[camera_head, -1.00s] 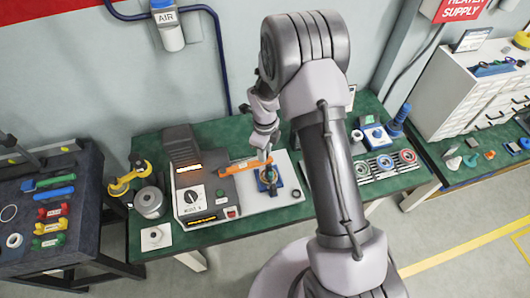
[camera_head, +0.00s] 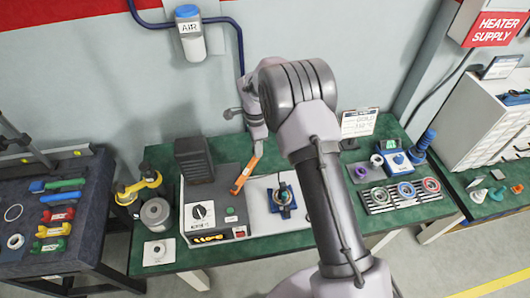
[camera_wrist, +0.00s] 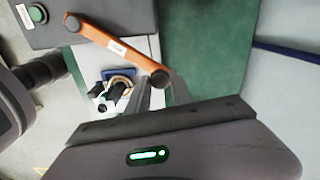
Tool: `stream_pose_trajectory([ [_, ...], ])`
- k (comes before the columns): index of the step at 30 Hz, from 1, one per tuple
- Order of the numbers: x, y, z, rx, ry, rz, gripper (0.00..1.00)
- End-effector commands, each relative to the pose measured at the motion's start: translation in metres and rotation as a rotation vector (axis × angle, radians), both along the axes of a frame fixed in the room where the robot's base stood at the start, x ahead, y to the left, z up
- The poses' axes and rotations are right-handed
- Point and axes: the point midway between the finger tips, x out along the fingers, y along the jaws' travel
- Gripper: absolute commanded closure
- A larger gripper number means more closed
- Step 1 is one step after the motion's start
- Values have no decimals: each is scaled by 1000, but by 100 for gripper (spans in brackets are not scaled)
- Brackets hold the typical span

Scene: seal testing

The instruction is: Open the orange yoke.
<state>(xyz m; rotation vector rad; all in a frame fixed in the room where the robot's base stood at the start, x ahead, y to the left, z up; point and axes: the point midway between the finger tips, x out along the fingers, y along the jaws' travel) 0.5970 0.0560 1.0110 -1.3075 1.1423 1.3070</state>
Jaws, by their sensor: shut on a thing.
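The orange yoke (camera_head: 244,174) is a bar hinged on the grey control box (camera_head: 213,198). It is swung away from the blue seal fixture (camera_head: 281,206) and slants toward the wall. In the wrist view the yoke (camera_wrist: 118,48) runs from its pivot at upper left to my fingers. My gripper (camera_head: 258,149) is shut on its free end; the fingertips also show in the wrist view (camera_wrist: 157,88). The fixture stands uncovered on the white plate, with dark parts and a ring on it (camera_wrist: 117,87).
A yellow clamp stand (camera_head: 138,187) and a grey cylinder (camera_head: 156,213) stand left of the box. A grey rack with coloured rings (camera_head: 398,194) and a blue-based device (camera_head: 396,163) stand right. The wall is close behind the green bench.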

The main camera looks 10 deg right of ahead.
Motion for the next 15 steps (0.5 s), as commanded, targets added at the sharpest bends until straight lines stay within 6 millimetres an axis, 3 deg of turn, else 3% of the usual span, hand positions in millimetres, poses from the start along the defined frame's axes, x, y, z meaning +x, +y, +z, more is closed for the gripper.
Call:
stream_pose_trajectory([
  [15, 16, 28, 0, 1, 1, 213, 100],
])
